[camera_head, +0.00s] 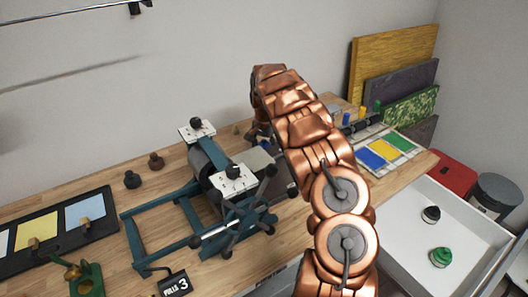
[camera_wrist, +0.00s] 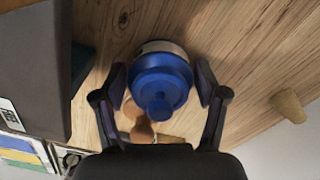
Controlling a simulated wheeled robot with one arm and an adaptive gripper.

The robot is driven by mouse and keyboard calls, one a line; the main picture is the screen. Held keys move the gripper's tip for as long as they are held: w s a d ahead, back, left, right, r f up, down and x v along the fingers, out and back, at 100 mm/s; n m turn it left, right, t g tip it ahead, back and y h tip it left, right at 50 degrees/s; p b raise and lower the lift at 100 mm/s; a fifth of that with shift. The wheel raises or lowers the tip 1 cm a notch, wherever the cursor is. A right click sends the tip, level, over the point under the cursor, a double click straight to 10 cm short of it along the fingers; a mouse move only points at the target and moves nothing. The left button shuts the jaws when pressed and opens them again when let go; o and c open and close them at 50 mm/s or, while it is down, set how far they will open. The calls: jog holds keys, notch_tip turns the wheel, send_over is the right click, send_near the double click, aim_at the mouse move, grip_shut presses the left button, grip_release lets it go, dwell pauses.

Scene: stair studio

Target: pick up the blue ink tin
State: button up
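The blue ink tin (camera_wrist: 160,82) shows in the wrist view, with a blue lid and knob and a pale band at its far edge. It is on or just above the wooden bench; I cannot tell which. My gripper (camera_wrist: 160,76) has one finger on each side of the tin, with narrow gaps visible between the fingers and the tin. The fingers are apart and look open around it. In the head view my copper arm reaches over the bench and hides most of the gripper and the tin.
A teal-framed press (camera_head: 205,190) stands left of my arm. A dark block (camera_wrist: 35,70) is close to the left finger, and a wooden peg (camera_wrist: 288,105) lies to the right. An open white drawer (camera_head: 400,225) holds a black tin (camera_head: 431,214) and a green tin (camera_head: 441,257).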

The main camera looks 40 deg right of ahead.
jog(key=c, duration=1)
jog(key=shift+c, duration=0.2)
